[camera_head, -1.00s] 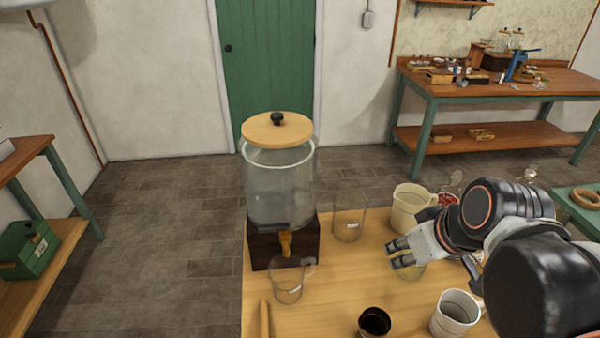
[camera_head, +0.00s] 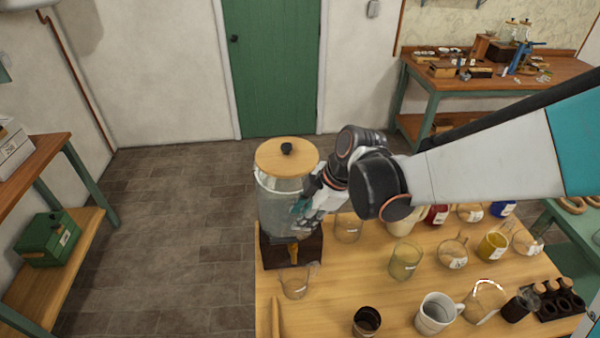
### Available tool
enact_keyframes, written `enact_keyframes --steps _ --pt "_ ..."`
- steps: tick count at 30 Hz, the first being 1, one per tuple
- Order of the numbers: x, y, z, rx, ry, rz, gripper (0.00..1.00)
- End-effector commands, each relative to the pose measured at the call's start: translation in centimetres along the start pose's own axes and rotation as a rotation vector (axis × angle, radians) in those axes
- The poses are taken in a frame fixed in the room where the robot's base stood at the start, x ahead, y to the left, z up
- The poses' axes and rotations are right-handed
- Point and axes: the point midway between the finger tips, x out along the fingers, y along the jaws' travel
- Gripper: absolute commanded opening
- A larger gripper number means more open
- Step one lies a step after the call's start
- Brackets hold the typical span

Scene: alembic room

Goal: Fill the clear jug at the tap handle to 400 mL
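The glass dispenser (camera_head: 275,205) with a round wooden lid stands on a dark base at the table's far left corner. Its amber tap handle (camera_head: 293,253) shows at the front of the base. The clear jug (camera_head: 297,284) stands upright on the table in front of the tap; it looks empty, and its level marks are too small to read. My gripper (camera_head: 303,208) is at the right front of the dispenser's glass, above the tap handle and apart from it. Its fingers point down and left; nothing is visibly held. Their gap is unclear, as is any contact with the glass.
A dark cup (camera_head: 367,321), a white mug (camera_head: 435,313) and a wooden stick (camera_head: 275,316) are near the front. Several jars crowd the table's right side.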

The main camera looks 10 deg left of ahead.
Motion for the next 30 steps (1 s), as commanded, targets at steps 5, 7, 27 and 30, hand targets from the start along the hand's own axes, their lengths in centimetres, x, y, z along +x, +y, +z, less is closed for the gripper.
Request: enact_keyframes --steps 5,7,27,30 --pt "1.6 0.0 0.0 -0.01 -0.002 -0.001 0.26" --pt "2.7 -0.1 0.0 -0.009 -0.002 -0.001 0.26" --pt "13.1 0.0 0.0 -0.006 -0.001 0.0 0.26" --pt "13.6 0.0 0.0 -0.006 -0.001 0.0 0.26"
